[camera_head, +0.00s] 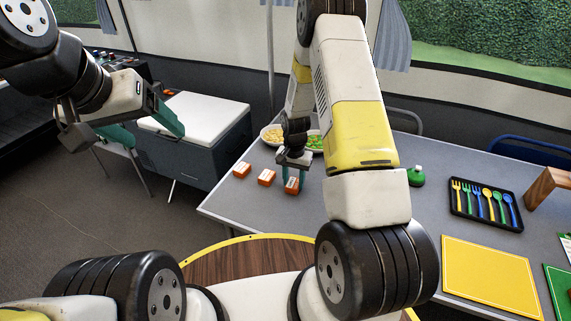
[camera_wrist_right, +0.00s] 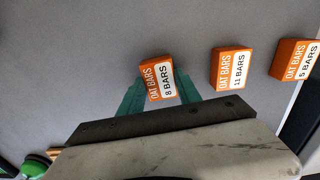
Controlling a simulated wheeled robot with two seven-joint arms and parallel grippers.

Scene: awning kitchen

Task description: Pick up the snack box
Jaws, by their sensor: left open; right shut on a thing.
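Three small orange-and-white oat bar boxes are in view. My right gripper (camera_head: 293,181) is shut on the rightmost snack box (camera_head: 291,187) in the head view. In the right wrist view this box (camera_wrist_right: 158,79) reads "8 BARS" and sits between the teal fingers. I cannot tell whether it touches the table. The "11 BARS" box (camera_wrist_right: 231,69) and the "5 BARS" box (camera_wrist_right: 294,60) stand apart beside it. In the head view they are the middle box (camera_head: 266,177) and the left box (camera_head: 241,170). My left gripper (camera_head: 156,138) is open and empty, away from the table.
The grey table (camera_head: 246,205) bears the boxes near its left end. Two bowls (camera_head: 272,134) of food are just behind the right gripper. A green object (camera_head: 416,176), a cutlery tray (camera_head: 485,224) and a yellow mat (camera_head: 490,273) lie to the right. A cooler (camera_head: 200,118) stands left.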

